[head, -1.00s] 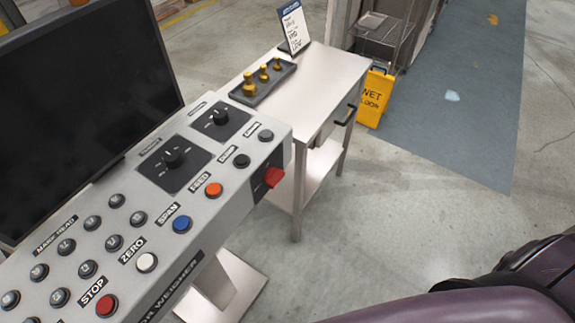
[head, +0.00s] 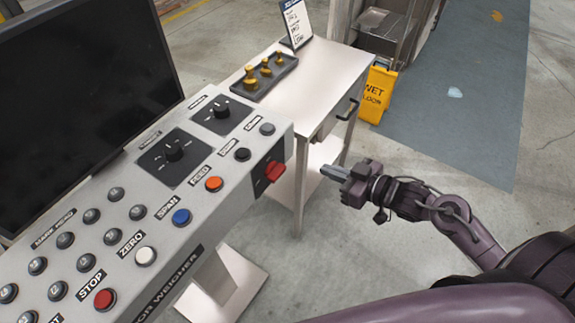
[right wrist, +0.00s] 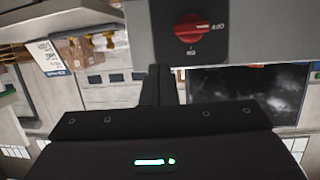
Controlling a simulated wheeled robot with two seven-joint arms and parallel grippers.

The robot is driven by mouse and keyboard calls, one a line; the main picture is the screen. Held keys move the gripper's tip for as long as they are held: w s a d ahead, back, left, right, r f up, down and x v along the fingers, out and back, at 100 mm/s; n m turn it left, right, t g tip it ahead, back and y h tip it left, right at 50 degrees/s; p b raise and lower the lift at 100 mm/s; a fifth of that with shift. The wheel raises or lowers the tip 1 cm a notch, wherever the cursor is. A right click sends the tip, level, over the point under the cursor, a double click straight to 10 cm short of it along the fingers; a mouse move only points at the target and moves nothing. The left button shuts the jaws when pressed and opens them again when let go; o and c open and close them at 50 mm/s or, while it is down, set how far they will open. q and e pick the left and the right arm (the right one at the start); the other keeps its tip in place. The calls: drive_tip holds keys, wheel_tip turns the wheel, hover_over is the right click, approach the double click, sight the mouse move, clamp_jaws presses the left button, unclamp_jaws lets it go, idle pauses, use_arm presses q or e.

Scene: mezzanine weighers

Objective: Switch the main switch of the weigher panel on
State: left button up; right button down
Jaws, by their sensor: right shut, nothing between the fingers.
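The weigher panel (head: 203,222) is a grey slanted console with labelled buttons and knobs. Its main switch (head: 274,171) is a red rotary handle on a black plate on the console's right end face. In the right wrist view the red switch (right wrist: 196,28) is at the top, its handle lying about level and pointing to the OFF mark. My right gripper (head: 326,171) is shut and empty, to the right of the switch and apart from it, with its fingers pointing toward it. The fingers (right wrist: 160,82) also show in the right wrist view, below and left of the switch. My left gripper is not in view.
A dark monitor (head: 80,95) stands behind the panel. A steel table (head: 315,85) with a tray of brass weights (head: 264,76) and a sign (head: 296,22) stands beyond it. A yellow wet-floor sign (head: 377,92) stands farther right.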

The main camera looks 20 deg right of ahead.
drive_tip(key=shift+n+y, duration=0.6)
drive_tip(key=shift+y, duration=0.1)
drive_tip(key=a+r, duration=0.1)
drive_tip(key=r, duration=0.1)
drive_tip(key=s+a+r, duration=0.1)
drive_tip(key=r, duration=0.1)
drive_tip(key=shift+a, duration=0.35)
drive_tip(key=shift+w+a, duration=0.1)
drive_tip(key=p, duration=0.2)
hover_over(275, 162)
drive_tip(key=f+v, duration=0.1)
drive_tip(key=v, duration=0.3)
drive_tip(key=shift+f, duration=0.85)
wheel_tip(275, 162, down, 3)
drive_tip(key=shift+w+f+p, duration=0.1)
drive_tip(key=shift+f+p, duration=0.15)
drive_tip(key=shift+p, duration=0.05)
drive_tip(key=shift+f, duration=0.55)
